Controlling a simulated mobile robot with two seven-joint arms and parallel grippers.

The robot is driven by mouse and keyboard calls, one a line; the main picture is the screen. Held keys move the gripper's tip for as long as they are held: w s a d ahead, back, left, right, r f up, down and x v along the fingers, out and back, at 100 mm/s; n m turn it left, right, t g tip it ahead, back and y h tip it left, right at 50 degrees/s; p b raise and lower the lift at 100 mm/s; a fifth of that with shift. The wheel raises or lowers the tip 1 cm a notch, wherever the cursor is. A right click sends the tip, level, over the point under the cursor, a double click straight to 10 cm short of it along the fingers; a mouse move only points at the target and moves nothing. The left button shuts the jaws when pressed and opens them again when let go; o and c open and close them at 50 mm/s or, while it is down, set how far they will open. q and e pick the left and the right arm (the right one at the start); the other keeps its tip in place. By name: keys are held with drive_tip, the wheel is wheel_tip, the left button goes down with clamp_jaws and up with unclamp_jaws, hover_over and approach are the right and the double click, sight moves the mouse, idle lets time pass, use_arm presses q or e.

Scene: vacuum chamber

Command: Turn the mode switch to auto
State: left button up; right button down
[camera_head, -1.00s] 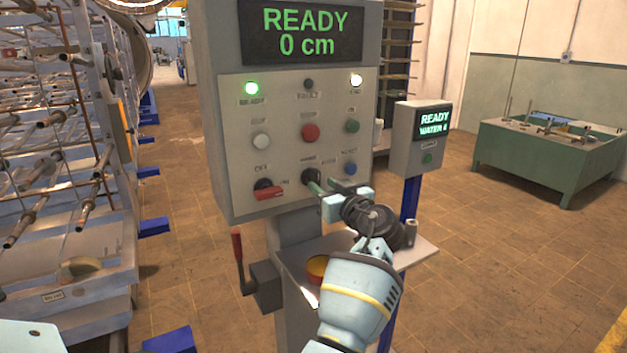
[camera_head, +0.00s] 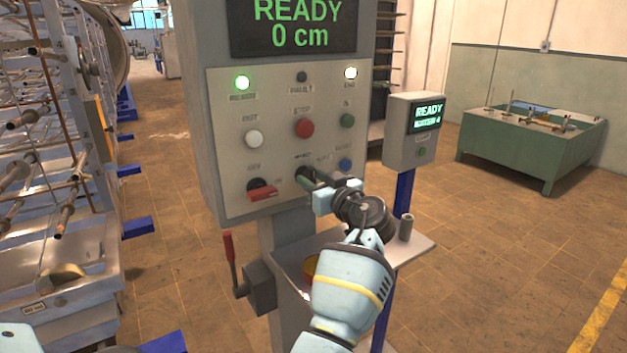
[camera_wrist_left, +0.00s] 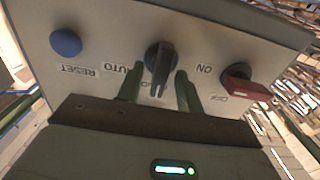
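The mode switch is a black rotary knob (camera_wrist_left: 159,58) on the grey control panel. In the wrist view, which shows the labels upside down, its handle points down the picture, with the AUTO label (camera_wrist_left: 123,68) to its left. In the head view the knob (camera_head: 302,173) is partly hidden by my left gripper (camera_head: 317,179). In the wrist view, the green fingers of my left gripper (camera_wrist_left: 160,88) stand apart, one on each side of the knob's handle, with gaps visible. My right gripper is not in view.
A red-handled switch (camera_head: 262,192) is left of the mode switch, and a blue RESET button (camera_head: 345,165) is right of it. A red stop button (camera_head: 303,128) sits above. A small shelf (camera_head: 420,243) and a side box (camera_head: 410,135) stand close to my arm.

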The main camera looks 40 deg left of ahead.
use_arm(q)
drive_tip(key=c, duration=0.7)
clamp_jaws()
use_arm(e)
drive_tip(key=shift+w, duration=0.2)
